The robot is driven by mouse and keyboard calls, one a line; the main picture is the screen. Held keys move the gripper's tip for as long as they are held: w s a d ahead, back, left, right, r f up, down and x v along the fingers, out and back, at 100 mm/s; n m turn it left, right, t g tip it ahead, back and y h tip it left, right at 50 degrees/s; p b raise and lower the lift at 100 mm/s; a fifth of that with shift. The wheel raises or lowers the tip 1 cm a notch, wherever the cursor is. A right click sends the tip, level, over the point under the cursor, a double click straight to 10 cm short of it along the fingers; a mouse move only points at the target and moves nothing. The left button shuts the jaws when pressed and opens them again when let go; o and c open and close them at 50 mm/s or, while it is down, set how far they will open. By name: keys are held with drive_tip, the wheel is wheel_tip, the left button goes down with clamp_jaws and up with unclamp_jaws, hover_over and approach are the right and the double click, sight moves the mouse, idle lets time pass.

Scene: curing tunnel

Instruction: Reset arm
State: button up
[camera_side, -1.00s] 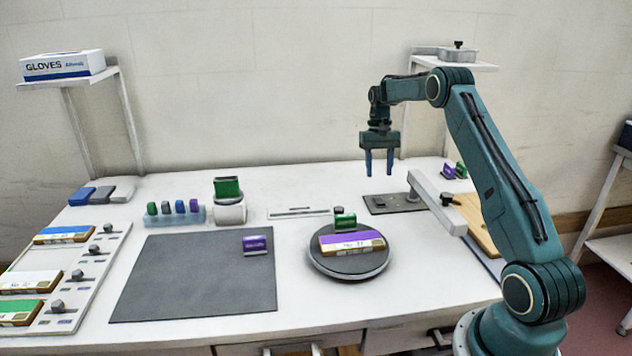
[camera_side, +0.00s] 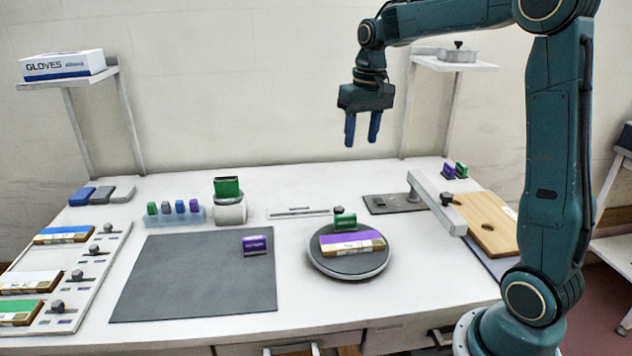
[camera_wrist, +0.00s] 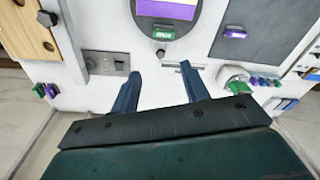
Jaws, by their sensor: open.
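My gripper (camera_side: 362,129) is open and empty, high above the back of the white table, with its blue fingers pointing down. It also shows in the wrist view (camera_wrist: 160,85), with nothing between the fingers. A round grey turntable (camera_side: 324,271) stands below and in front of it, bearing a purple-and-white topped block (camera_side: 350,241) with a green piece (camera_side: 345,221) at its back edge. The wrist view shows the purple block (camera_wrist: 166,10) and the green piece (camera_wrist: 163,33) beyond the fingers.
A dark mat (camera_side: 180,280) with a purple piece (camera_side: 255,245) lies left. A white holder with a green piece (camera_side: 229,205) stands behind it. A wooden board (camera_side: 485,222) and a white bar (camera_side: 437,202) are at right. Shelves stand at the back, one bearing a glove box (camera_side: 62,65).

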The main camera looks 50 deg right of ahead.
drive_tip(key=s+a+r+n+t, duration=0.2)
drive_tip(key=s+a+r, duration=0.1)
drive_tip(key=s+a, duration=0.7)
drive_tip(key=s+a+f+n+t, duration=0.2)
drive_tip(key=s+a, duration=0.3)
drive_tip(key=s, duration=0.6)
drive_tip(key=shift+a+f+n+t, duration=0.3)
drive_tip(key=shift+f+n, duration=0.2)
drive_tip(key=shift+f, duration=0.4)
